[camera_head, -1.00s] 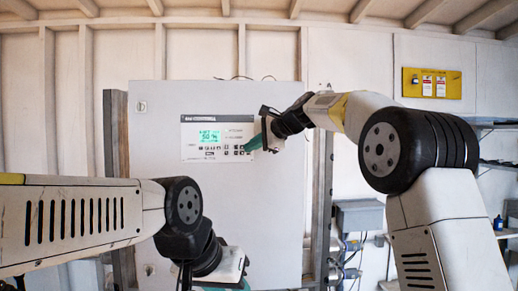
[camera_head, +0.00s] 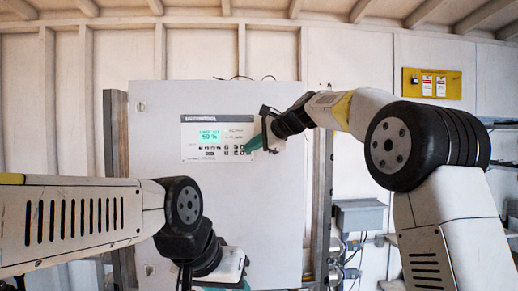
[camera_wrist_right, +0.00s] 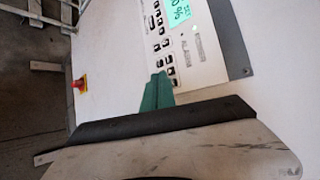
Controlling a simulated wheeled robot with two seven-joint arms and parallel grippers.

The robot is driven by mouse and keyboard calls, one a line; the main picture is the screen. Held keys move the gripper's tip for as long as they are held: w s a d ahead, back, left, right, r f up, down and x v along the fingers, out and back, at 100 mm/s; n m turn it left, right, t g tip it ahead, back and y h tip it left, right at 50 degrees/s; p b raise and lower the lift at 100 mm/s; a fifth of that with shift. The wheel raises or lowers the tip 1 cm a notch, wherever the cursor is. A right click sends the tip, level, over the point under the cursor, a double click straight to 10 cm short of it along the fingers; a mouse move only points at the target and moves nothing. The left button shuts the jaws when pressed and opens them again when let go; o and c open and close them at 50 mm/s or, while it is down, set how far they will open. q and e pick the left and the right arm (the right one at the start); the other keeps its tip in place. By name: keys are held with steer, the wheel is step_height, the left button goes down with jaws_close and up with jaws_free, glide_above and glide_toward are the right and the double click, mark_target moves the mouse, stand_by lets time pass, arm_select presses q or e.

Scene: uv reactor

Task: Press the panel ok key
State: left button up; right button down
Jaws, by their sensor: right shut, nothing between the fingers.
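The control panel (camera_head: 200,130) is a pale plate with a lit green screen (camera_head: 209,136) and small dark keys, on the front of a white cabinet. It also shows in the right wrist view (camera_wrist_right: 215,62), turned sideways. My right gripper (camera_head: 251,146) has green fingers, shut and empty, with tips at the panel's right edge close to the keys (camera_head: 232,150). In the right wrist view its fingertips (camera_wrist_right: 158,82) are beside the end of the key rows (camera_wrist_right: 160,42). I cannot tell whether they touch. The ok key's label is too small to read. My left gripper (camera_head: 238,284) is low, its fingers mostly cut off.
The white cabinet (camera_head: 160,200) fills the middle. A red knob on a yellow base (camera_wrist_right: 79,85) shows in the right wrist view. A grey box with cables (camera_head: 358,215) and shelves stand at right. A yellow sign board (camera_head: 432,83) hangs on the wall.

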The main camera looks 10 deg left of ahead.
steer(key=s, duration=0.2)
steer(key=s+d, duration=0.1)
steer(key=s, duration=0.1)
steer(key=shift+s+d, duration=0.2)
steer(key=shift+s, duration=0.2)
stand_by(0.6)
steer(key=s+d+f+n+h, duration=0.2)
steer(key=s+d+f, duration=0.3)
steer(key=d, duration=0.4)
steer(key=s+d+f+n+h, duration=0.1)
steer(key=s+d+f+n, duration=0.1)
steer(key=s+d, duration=0.5)
steer(key=s+d+f+n+g+h, duration=0.1)
steer(key=s+d+f+n+h, duration=0.4)
steer(key=s+d+f, duration=1)
steer(key=s+f+n, duration=0.2)
steer(key=s+f, duration=0.1)
steer(key=s, duration=0.1)
steer(key=shift+s+d+h, duration=0.15)
steer(key=shift+d+h, duration=0.15)
steer(key=shift+d, duration=0.1)
